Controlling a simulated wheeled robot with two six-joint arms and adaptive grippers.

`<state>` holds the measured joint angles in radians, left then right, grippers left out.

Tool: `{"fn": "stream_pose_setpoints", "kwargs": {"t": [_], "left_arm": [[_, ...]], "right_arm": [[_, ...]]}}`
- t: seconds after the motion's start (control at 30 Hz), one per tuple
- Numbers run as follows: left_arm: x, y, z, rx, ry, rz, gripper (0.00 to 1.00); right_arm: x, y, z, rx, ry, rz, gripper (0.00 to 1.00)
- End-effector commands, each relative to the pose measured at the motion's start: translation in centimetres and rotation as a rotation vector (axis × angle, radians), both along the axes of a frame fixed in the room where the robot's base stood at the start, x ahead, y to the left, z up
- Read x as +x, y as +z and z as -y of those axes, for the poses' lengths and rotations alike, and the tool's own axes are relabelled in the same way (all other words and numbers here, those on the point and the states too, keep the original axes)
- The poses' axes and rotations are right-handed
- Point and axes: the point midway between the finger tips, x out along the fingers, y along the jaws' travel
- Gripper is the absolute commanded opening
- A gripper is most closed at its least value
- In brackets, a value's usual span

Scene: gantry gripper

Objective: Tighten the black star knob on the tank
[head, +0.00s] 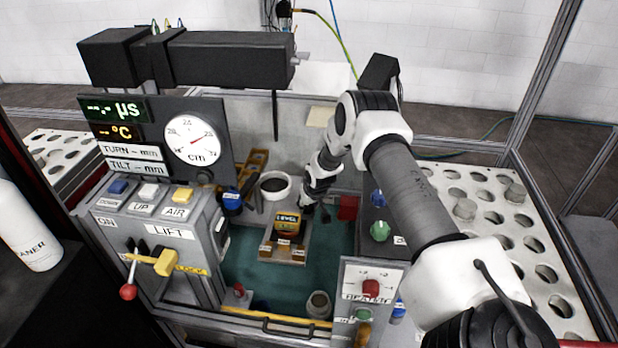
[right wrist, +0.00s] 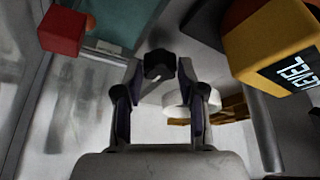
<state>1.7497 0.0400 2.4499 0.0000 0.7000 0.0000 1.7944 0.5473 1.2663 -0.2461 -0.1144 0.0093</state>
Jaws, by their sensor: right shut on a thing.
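The black star knob (right wrist: 159,65) is in the right wrist view, between the fingertips of my right gripper (right wrist: 160,76). The gripper is shut on the knob, one finger on each side. In the head view my right arm reaches down into the tank (head: 335,240), and the right gripper (head: 307,204) is small and dark near the back wall. I cannot make out the knob clearly there. My left gripper is not in view.
A yellow level block (head: 287,222) stands on a wooden base left of the gripper; the right wrist view shows it close by (right wrist: 265,45). A red block (head: 348,207) is to the right. A white ring (head: 274,185) is behind left. A control panel (head: 165,215) flanks the tank.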

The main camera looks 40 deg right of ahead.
Motion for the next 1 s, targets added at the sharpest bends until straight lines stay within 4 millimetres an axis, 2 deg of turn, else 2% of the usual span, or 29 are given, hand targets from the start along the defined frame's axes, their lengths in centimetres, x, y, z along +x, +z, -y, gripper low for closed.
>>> {"fn": "stream_pose_setpoints", "kwargs": {"t": [0.27,0.5,0.73,1.0], "left_arm": [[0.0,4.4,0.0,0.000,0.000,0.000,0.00],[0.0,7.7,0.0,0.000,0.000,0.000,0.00],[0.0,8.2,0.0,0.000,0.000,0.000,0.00],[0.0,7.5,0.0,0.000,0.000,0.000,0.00]], "right_arm": [[-0.1,0.7,-0.2,-0.002,-0.115,-0.005,0.05],[-0.1,0.4,-0.3,-0.003,-0.306,-0.005,0.05],[0.1,-0.1,-0.4,-0.001,-0.528,-0.002,0.05],[0.3,-0.3,-0.4,0.002,-0.789,0.001,0.05]]}}
